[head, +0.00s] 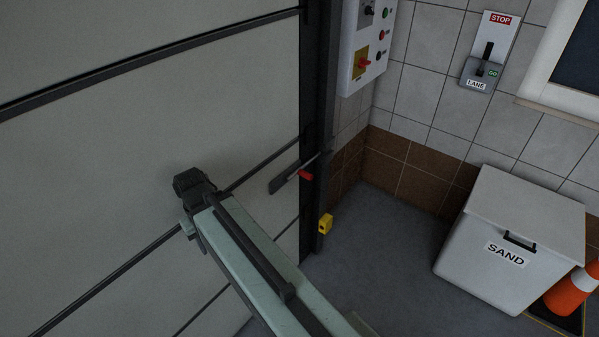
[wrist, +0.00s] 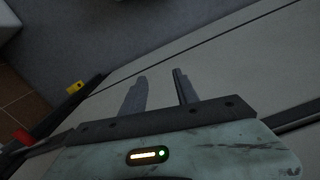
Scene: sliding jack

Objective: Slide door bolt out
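The door bolt (head: 284,181) is a dark grey bar with a red knob (head: 305,175) on the right edge of the large pale panelled door (head: 150,130). The red knob also shows at the left edge of the wrist view (wrist: 22,136), partly cut off. My gripper (wrist: 160,76) has its two grey fingers apart with nothing between them. In the head view my arm reaches up in front of the door, left of the bolt and apart from it; the fingers cannot be made out there.
A yellow block (head: 325,223) sits low on the dark door frame (head: 322,130). A control box (head: 366,45) hangs above right. A lane switch (head: 487,60) is on the tiled wall. A sand bin (head: 510,240) and orange cone (head: 572,292) stand right. Floor between is clear.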

